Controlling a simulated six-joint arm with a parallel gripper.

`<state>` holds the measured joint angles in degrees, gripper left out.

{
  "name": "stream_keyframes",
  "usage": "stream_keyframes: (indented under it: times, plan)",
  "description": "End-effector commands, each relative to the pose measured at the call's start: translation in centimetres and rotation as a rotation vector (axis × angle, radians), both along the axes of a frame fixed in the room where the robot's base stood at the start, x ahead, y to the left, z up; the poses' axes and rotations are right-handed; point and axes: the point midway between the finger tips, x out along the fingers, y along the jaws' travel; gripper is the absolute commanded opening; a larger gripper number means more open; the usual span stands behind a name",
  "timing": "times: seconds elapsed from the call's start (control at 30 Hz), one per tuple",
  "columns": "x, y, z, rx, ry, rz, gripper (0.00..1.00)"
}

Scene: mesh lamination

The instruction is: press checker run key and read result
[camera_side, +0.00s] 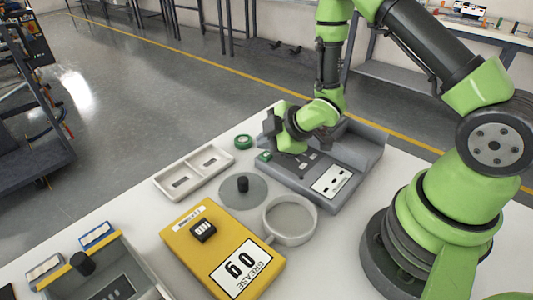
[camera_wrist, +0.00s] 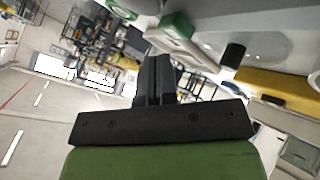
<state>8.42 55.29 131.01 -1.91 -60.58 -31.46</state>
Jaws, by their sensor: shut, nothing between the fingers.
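The checker is a grey device (camera_side: 300,183) with a raised back, standing at the table's far side. A white panel (camera_side: 331,181) with dark marks lies on its top, too small to read. A green key (camera_side: 264,156) sits at its left end; a green block, likely this key, also shows in the wrist view (camera_wrist: 178,27). My gripper (camera_side: 270,132) is above and close to the left end of the checker. In the wrist view its dark fingers (camera_wrist: 155,78) are together and empty, apart from the green block. Contact with the key cannot be told from the side view.
A yellow scale (camera_side: 185,234) and a grey bin (camera_side: 140,272) are nearer the camera.

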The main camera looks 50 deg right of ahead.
Motion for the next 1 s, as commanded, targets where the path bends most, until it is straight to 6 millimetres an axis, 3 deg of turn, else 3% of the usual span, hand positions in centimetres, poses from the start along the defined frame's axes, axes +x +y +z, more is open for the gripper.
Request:
stream_keyframes:
  times: [1.0]
  plan:
    - [0.01,-0.01,-0.88,0.000,0.000,0.000,0.00]
